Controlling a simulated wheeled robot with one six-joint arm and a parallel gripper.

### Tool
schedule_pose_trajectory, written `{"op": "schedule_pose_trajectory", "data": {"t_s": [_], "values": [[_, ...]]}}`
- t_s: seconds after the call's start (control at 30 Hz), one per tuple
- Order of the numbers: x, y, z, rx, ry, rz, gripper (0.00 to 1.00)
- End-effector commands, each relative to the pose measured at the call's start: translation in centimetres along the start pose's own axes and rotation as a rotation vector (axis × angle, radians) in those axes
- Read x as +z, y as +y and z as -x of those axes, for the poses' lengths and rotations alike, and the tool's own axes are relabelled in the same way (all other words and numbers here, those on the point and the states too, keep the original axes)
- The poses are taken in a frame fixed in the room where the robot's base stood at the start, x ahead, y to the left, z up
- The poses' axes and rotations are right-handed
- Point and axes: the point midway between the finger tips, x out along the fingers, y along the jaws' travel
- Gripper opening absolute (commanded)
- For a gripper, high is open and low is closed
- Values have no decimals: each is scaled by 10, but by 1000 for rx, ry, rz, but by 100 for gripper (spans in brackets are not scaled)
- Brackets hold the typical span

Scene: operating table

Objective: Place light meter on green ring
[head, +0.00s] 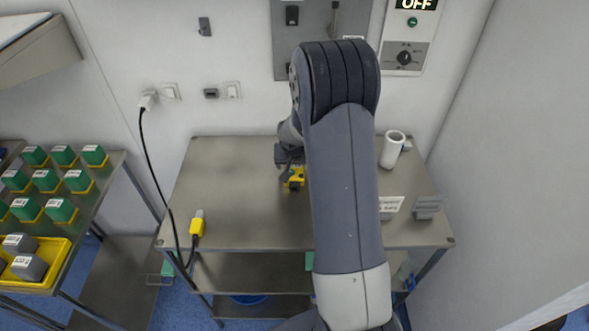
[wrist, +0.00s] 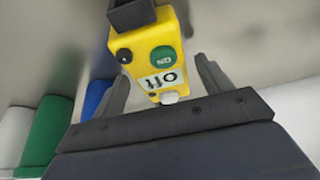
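A yellow device (wrist: 150,52) with a green ON button and a label reading "Off" is probably the light meter. It shows in the head view (head: 296,178) on the metal table, partly hidden by my arm. My gripper (wrist: 165,85) is open, with one finger on each side of the device. A gap shows between the device and the right finger; I cannot tell whether the left finger touches it. In the head view my gripper (head: 288,160) is low over the table, mostly behind my arm. No green ring can be made out in either view.
Green (wrist: 45,132), blue (wrist: 97,97) and white (wrist: 13,130) rounded things stand left in the wrist view. A yellow plug (head: 197,226) with a black cable lies at the table's (head: 230,205) front left. A white cylinder (head: 392,150) stands back right.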

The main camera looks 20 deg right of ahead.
Motion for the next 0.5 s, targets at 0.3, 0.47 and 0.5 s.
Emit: {"op": "schedule_pose_trajectory", "data": {"t_s": [0.3, 0.47, 0.5], "values": [[0, 0, 0, 0, 0, 0, 47], [0, 0, 0, 0, 0, 0, 34], [0, 0, 0, 0, 0, 0, 31]]}}
